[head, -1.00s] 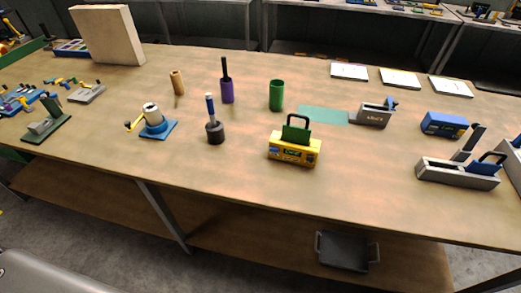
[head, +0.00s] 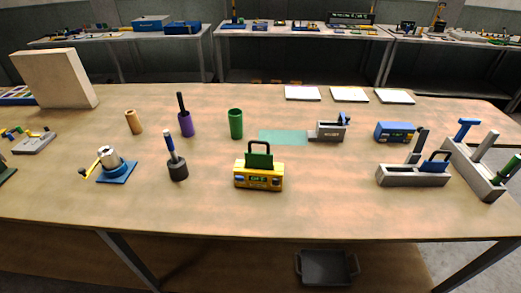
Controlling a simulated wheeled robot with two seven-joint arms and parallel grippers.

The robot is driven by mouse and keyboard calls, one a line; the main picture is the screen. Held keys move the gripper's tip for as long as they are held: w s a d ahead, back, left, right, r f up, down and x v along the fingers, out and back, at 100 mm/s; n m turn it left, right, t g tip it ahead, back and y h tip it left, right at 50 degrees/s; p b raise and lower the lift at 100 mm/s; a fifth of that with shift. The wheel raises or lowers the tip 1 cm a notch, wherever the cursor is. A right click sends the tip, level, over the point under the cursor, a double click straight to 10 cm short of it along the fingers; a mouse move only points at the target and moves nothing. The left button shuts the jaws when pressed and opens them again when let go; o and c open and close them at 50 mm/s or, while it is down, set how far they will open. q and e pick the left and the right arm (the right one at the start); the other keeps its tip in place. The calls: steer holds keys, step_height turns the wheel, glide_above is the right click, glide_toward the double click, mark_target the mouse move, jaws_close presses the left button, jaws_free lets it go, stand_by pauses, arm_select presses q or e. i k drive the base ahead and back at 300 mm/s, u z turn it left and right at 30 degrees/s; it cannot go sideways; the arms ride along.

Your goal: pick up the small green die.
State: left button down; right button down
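A green open-topped cylinder (head: 236,124) stands upright on the wooden table near the middle. A flat green piece with a loop handle (head: 259,157) stands upright in a yellow box-shaped holder (head: 258,181) in front of it. I cannot tell which of these green things is the small die. Neither of my grippers is in view.
Left of the holder stand a dark cup with a blue-handled tool (head: 177,170), a purple cylinder (head: 186,124) and a blue-based device (head: 116,172). Right are a grey holder (head: 330,131), a blue box (head: 394,131) and a grey tray (head: 412,176).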

mark_target(253, 160)
steer(key=u, duration=0.65)
steer(key=k, duration=1.05)
steer(key=z, duration=1.3)
steer(key=i, duration=0.5)
